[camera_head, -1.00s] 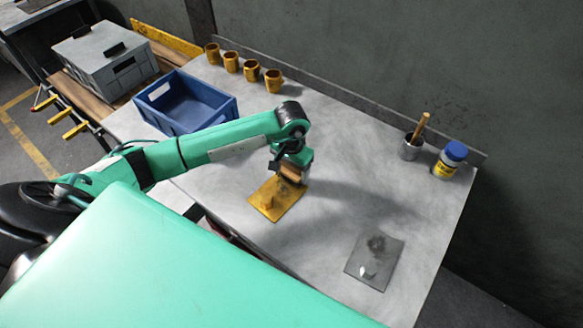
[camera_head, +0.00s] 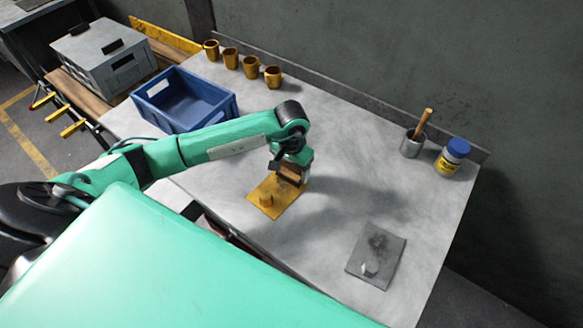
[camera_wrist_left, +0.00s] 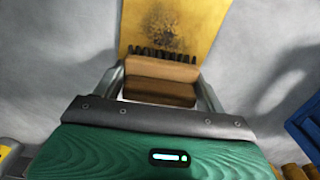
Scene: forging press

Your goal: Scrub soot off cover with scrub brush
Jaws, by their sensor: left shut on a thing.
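The yellow cover (camera_head: 264,209) is a flat plate with a short upright knob, lying on the grey table. In the left wrist view the cover (camera_wrist_left: 205,18) carries a dark, speckled soot patch. My left gripper (camera_wrist_left: 160,88) is shut on the brown scrub brush (camera_wrist_left: 160,70), its dark bristles pointing at the cover, near the soot's edge. In the head view the brush (camera_head: 290,174) is at the cover's far end, under my left gripper (camera_head: 292,168). I cannot tell if the bristles touch the cover. My right gripper is not in view.
A grey plate (camera_head: 386,247) with a dark smudge lies at the right. A blue crate (camera_head: 186,118) and several yellow cups (camera_head: 251,67) stand farther back. A metal cup (camera_head: 411,146) with a wooden handle and a blue-lidded jar (camera_head: 453,157) stand by the wall.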

